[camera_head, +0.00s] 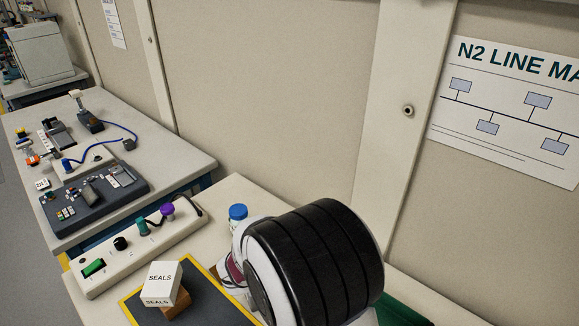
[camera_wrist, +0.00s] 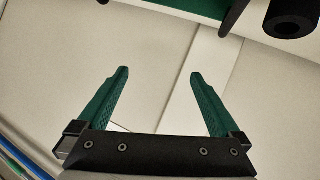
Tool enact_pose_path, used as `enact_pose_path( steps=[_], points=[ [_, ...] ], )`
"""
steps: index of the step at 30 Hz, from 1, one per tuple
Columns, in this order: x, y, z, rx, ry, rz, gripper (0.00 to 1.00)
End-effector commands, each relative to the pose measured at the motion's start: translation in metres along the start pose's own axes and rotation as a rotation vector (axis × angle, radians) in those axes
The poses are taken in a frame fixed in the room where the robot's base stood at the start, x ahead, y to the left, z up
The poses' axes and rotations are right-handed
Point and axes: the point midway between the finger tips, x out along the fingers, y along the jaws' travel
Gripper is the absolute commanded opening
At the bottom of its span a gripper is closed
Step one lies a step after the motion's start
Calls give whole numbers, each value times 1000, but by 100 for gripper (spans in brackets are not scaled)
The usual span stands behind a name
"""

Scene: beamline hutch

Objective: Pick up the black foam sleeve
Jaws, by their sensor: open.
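A black cylinder with a round hole in its end, which looks like the black foam sleeve (camera_wrist: 291,22), shows at the top right corner of the wrist view, partly cut off by the frame. My gripper (camera_wrist: 159,73) has two green fingers spread wide with nothing between them. The sleeve lies beyond the fingertips and to their right, apart from them. In the head view I cannot make out the sleeve or my fingers; my arm's large black and white joint blocks the lower middle.
A green surface (camera_wrist: 190,9) and a dark part (camera_wrist: 235,16) are at the wrist view's top. A blue-capped bottle (camera_head: 238,213) and a control strip (camera_head: 110,264) stand near my arm.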

Motion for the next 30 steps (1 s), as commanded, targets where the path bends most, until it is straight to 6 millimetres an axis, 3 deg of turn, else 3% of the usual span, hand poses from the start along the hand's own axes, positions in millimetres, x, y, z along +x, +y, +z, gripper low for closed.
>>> enact_pose_path(
  steps=[1, 3, 6, 11, 18, 23, 29, 30],
  points=[
    [-4, -40, 8, 36, 101, -88, 100],
    [-13, -85, 17, 106, 195, -219, 100],
    [-23, -119, 29, 160, 247, -335, 100],
    [-16, -132, 48, 175, 255, -363, 100],
    [13, -148, 90, 176, 253, -359, 100],
    [34, -155, 81, 179, 253, -358, 100],
    [36, -155, 80, 177, 253, -360, 100],
    [36, -155, 80, 177, 253, -360, 96]
  ],
)
